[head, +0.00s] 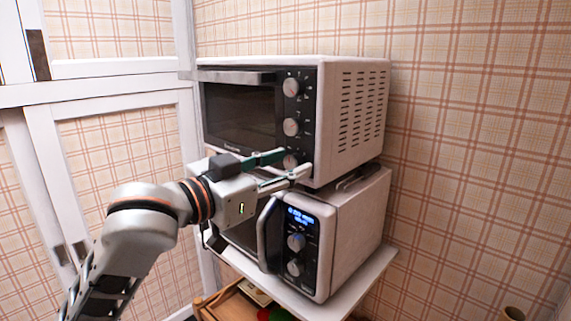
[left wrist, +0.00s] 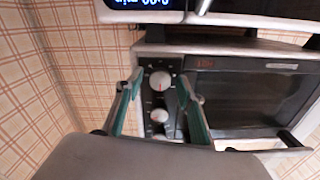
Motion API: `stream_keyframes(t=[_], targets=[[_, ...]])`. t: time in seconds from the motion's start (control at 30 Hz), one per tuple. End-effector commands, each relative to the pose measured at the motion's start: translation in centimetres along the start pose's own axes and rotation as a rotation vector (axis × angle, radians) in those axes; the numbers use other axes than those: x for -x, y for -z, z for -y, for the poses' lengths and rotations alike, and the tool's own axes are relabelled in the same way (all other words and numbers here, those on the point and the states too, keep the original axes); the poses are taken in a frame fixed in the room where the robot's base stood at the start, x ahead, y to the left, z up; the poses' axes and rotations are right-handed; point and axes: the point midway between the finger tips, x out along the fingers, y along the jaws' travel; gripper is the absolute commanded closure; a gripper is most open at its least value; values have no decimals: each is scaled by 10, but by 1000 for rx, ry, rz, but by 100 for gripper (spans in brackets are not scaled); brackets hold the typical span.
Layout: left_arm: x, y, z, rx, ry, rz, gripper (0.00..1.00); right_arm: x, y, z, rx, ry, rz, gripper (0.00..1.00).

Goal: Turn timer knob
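A white toaster oven (head: 355,120) with a black front panel stands on top of a microwave. Its panel carries a column of three round knobs: a top knob (head: 290,87), a middle knob (head: 291,127) and a bottom knob (head: 289,161). My left gripper (head: 297,162) is open at the bottom knob, one finger on each side in the picture. The left wrist view is upside down; there the bottom knob (left wrist: 161,81) shows between the open fingertips. I cannot tell whether they touch it. My right gripper is out of view.
The microwave (head: 345,230) with a lit blue display stands below on a white shelf (head: 345,295). Its curved door handle (head: 268,235) sticks out just below my left gripper. Plaid walls lie behind and to the right.

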Motion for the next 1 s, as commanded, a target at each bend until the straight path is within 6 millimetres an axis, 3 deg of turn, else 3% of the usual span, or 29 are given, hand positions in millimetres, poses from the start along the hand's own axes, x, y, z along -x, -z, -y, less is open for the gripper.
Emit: stream_keyframes(t=[0.27, 0.4, 0.43, 0.77, 1.0], targets=[[-2, 0, 0, -1, 0, 0, 62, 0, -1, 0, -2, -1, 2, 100], [-2, 0, 0, 0, 0, 0, 98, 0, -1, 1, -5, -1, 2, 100], [-2, 0, 0, 0, 0, 0, 100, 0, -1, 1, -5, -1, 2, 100], [-1, 0, 0, -31, 1, 1, 100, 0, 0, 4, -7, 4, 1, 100], [-1, 0, 1, -159, 2, 2, 100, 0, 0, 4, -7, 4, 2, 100]])
